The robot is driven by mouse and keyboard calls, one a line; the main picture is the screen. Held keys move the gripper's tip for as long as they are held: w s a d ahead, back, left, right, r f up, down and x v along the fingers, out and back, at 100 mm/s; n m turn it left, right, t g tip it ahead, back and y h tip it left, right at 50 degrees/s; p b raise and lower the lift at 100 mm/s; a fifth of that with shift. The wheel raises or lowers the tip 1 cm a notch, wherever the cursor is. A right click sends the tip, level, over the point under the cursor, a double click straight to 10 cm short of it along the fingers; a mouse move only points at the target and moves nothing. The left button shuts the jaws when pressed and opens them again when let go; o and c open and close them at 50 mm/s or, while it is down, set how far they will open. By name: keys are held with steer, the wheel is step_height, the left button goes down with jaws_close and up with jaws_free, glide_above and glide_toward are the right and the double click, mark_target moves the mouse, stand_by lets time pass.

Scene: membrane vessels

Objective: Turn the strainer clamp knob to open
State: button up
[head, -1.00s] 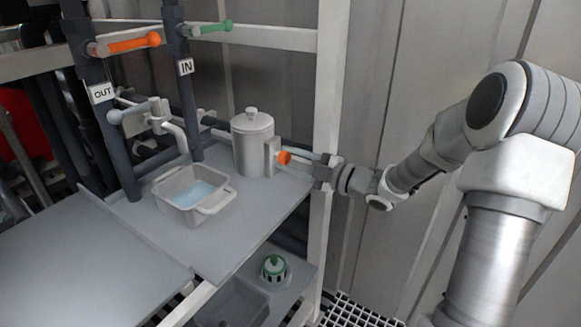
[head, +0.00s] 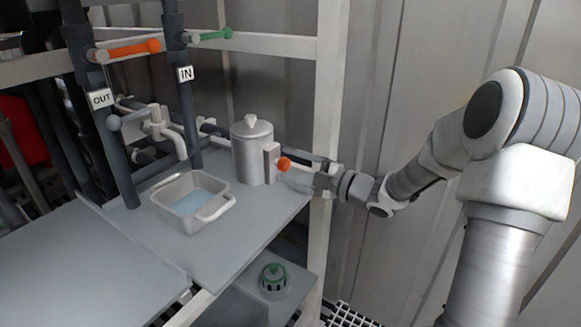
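The strainer housing is a grey lidded cylinder (head: 252,150) standing upright on the grey counter. An orange ball knob (head: 284,164) sticks out from the pale clamp block (head: 271,163) on its right side. My gripper (head: 291,167) reaches in from the right at knob height. Its two fingers look spread apart, one above and one below the line of the knob, with the knob at their tips. I cannot tell whether either finger touches it.
A grey tub (head: 160,205) of bluish water stands left of the strainer, near a tap (head: 172,135). Pipes marked OUT and IN carry an orange handle (head: 130,49) and a green handle (head: 213,35). A white post (head: 328,110) stands close beside my gripper. A green-topped part (head: 273,275) sits on the lower shelf.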

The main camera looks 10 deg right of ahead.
steer(key=p+v, duration=0.4)
steer(key=v, duration=1.3)
steer(key=shift+s, duration=0.2)
steer(key=shift+d+r, duration=0.15)
